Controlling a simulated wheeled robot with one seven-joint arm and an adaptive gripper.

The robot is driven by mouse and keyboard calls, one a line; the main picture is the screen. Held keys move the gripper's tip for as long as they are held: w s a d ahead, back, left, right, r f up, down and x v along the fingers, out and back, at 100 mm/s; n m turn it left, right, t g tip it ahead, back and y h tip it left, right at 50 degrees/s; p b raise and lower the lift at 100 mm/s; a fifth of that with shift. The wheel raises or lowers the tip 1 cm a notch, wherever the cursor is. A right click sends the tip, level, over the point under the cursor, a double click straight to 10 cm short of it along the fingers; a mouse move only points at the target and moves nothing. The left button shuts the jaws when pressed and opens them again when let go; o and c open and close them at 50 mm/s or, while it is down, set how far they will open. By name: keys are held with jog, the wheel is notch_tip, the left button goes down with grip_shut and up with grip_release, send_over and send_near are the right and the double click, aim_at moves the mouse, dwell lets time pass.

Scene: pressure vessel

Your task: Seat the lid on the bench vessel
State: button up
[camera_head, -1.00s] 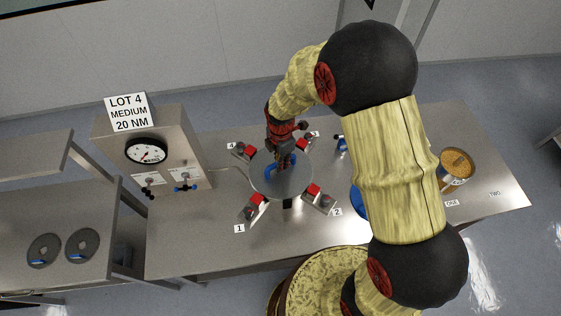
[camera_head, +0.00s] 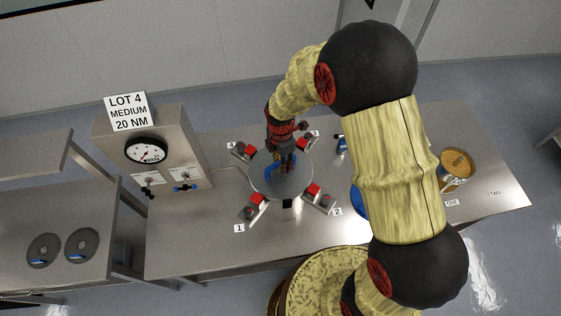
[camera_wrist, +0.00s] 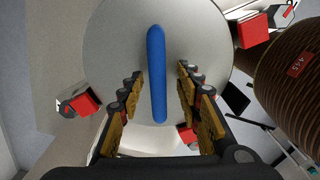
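The lid is a grey disc (camera_head: 295,188) with a blue bar handle (camera_head: 268,168), lying level at the bench vessel between red-topped clamps. In the wrist view the lid (camera_wrist: 110,50) fills the upper middle, its handle (camera_wrist: 157,75) running lengthwise. My gripper (camera_head: 282,168) is over the lid. In the wrist view my gripper (camera_wrist: 160,78) is open, one finger on each side of the handle, with gaps on both sides.
Red-topped clamps stand around the lid, including one at label 1 (camera_head: 254,206) and one at label 2 (camera_head: 318,199). A gauge box (camera_head: 160,150) reading "LOT 4 MEDIUM 20 NM" stands left. Two grey discs (camera_head: 82,245) lie on the left shelf. A container (camera_head: 456,165) stands right.

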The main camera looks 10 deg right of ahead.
notch_tip(320, 180, up, 12)
jog(key=shift+w, duration=0.15)
dwell(0.4)
jog(key=s+d+f+m+t+b, duration=0.1)
jog(key=s+d+m+b, duration=0.4)
jog(key=s+m+b, duration=0.5)
jog(key=s+d+f+m+t+b, duration=0.1)
jog(key=s+d+m+t+b, duration=0.3)
jog(key=s+m+b, duration=0.6)
jog(key=d+m+b, duration=0.1)
jog(key=m+b, duration=0.1)
jog(key=b, duration=0.2)
jog(key=shift+s+f+m+t, duration=0.25)
jog(key=shift+m+t, duration=0.05)
jog(key=shift+c, duration=0.5)
